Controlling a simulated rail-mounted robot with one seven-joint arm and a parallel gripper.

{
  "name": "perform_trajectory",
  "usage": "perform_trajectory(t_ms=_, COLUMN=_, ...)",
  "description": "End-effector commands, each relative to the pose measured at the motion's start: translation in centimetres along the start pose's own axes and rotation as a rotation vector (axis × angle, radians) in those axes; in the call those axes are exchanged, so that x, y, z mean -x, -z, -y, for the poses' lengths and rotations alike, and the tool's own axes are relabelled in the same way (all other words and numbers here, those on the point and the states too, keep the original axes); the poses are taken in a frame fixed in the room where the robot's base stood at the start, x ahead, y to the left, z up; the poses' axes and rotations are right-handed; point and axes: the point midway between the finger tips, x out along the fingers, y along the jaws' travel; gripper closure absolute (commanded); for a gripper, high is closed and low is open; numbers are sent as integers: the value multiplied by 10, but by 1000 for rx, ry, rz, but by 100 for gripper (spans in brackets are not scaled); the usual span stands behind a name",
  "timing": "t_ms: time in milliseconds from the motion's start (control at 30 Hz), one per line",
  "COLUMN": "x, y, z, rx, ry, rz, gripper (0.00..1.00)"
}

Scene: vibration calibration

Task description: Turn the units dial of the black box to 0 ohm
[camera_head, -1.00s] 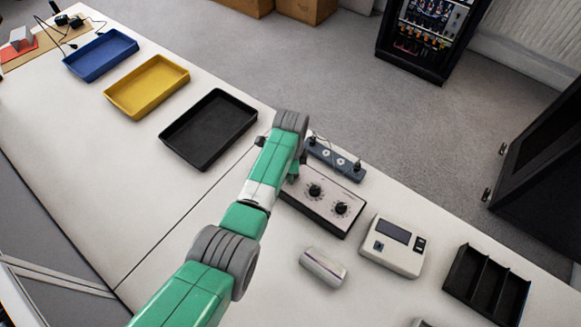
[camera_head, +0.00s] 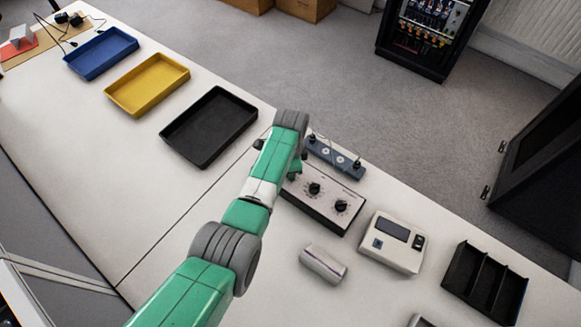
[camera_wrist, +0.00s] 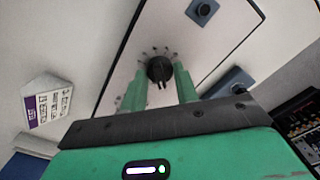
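The black box (camera_head: 323,207) has a pale face and dark sides and lies on the table, partly behind my arm in the head view. Two black dials (camera_head: 314,189) (camera_head: 341,206) show on its face; the left part is hidden. In the wrist view one black dial (camera_wrist: 159,69) with a ring of marks lies between the tips of my gripper (camera_wrist: 160,82). The two green fingers stand apart on either side of it; I cannot tell whether they touch it. The dial's lettering is too small to read. In the head view the gripper is mostly hidden by the arm.
A blue-grey socket strip (camera_head: 336,159) stands just behind the box. A white meter (camera_head: 392,244), a small pale block (camera_head: 323,265) and a black divided tray (camera_head: 485,284) lie to the right. An empty black tray (camera_head: 208,127) lies to the left.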

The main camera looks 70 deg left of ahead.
Motion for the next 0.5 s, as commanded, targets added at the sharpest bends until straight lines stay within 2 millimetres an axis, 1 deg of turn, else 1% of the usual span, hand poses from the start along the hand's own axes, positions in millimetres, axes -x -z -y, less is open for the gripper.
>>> perform_trajectory(t_ms=33, x=1, y=0, z=0, rx=0, ry=1, rz=-1, gripper=61)
perform_trajectory(t_ms=100, x=1, y=0, z=0, rx=0, ry=1, rz=-1, gripper=48)
perform_trajectory(t_ms=367, x=1, y=0, z=0, rx=0, ry=0, rz=-1, gripper=48)
perform_trajectory(t_ms=467, x=15, y=0, z=0, rx=-1, ry=1, rz=-1, gripper=48)
perform_trajectory(t_ms=500, x=24, y=0, z=1, rx=-1, ry=3, rz=-2, gripper=48)
